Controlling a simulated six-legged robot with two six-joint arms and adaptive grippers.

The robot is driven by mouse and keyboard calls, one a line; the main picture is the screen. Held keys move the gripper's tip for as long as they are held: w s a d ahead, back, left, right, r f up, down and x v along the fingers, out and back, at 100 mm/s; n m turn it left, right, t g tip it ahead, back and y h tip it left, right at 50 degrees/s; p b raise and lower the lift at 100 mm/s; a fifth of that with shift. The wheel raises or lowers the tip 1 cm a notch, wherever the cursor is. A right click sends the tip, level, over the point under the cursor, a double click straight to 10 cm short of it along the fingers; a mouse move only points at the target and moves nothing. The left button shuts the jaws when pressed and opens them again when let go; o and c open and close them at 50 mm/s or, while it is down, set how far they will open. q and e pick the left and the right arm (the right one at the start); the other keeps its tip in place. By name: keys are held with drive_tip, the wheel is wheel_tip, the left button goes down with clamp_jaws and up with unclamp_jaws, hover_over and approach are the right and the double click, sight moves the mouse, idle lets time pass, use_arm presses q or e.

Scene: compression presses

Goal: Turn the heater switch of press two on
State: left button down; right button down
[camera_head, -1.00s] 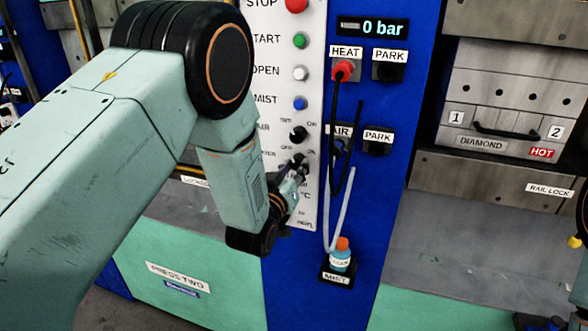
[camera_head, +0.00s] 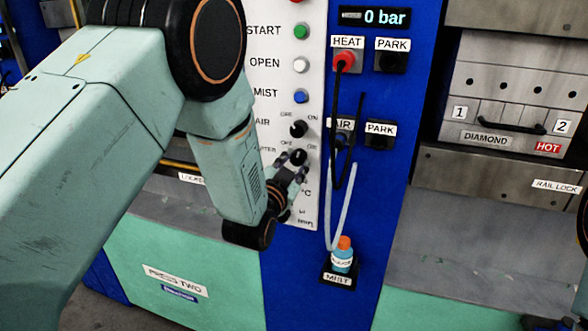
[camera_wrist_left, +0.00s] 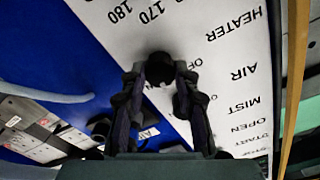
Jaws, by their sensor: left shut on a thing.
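The heater switch (camera_head: 298,157) is a small black knob on the white control panel of press two, below the black air switch (camera_head: 298,129). My left gripper (camera_head: 290,160) reaches it from below left and is shut on it. In the left wrist view the dark knob (camera_wrist_left: 160,66) sits between the two fingertips (camera_wrist_left: 160,78), with the panel behind it. The fingers partly cover the switch and its markings, so I cannot tell which way it points.
Green, white and blue buttons (camera_head: 301,97) run up the panel above. To the right are a red HEAT plug (camera_head: 344,60) with a hanging black cable, and a mist bottle (camera_head: 342,256) with a pale tube. A hot mould (camera_head: 511,95) is in the press at right.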

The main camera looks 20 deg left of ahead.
use_arm(q)
drive_tip(key=shift+m+b, duration=0.45)
drive_tip(key=shift+m, duration=1.05)
drive_tip(key=c, duration=1)
unclamp_jaws()
drive_tip(key=s, duration=1.2)
drive_tip(key=shift+a, duration=0.2)
